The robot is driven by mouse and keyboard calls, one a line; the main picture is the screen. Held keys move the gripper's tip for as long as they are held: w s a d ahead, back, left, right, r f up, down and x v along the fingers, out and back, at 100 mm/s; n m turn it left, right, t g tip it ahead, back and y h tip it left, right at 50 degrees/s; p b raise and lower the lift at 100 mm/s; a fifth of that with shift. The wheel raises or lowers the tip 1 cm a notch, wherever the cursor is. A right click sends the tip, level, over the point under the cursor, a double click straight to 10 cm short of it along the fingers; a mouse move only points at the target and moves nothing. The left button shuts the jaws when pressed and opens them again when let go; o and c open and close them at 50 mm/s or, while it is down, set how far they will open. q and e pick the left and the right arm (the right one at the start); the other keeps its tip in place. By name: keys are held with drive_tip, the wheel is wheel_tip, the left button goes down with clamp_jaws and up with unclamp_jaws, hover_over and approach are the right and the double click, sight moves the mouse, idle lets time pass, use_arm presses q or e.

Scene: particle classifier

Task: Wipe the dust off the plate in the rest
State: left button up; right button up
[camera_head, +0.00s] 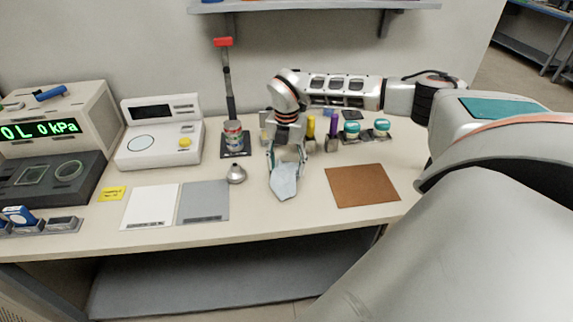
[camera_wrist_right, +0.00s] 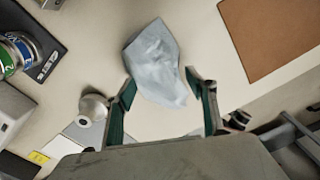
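A crumpled pale blue cloth (camera_head: 284,183) is at the middle front of the table. It also shows in the right wrist view (camera_wrist_right: 155,62). My right gripper (camera_head: 286,158) points down at the cloth's far end. Its two fingers stand apart, with part of the cloth between or just below the tips; I cannot tell whether they touch it. I cannot tell which piece is the plate in the rest, and no dust is discernible. My left gripper is out of view.
White (camera_head: 150,206) and grey (camera_head: 204,201) sheets lie left of the cloth; a brown mat (camera_head: 362,186) lies right. A small metal funnel-like piece (camera_head: 236,174) stands close left. A striped can (camera_head: 233,136) stands behind it.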

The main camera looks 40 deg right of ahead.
drive_tip(key=shift+f, duration=0.15)
drive_tip(key=shift+f+b, duration=0.45)
drive_tip(key=shift+f, duration=0.7)
drive_tip(key=c, duration=1.5)
clamp_jaws()
drive_tip(key=shift+a, duration=0.1)
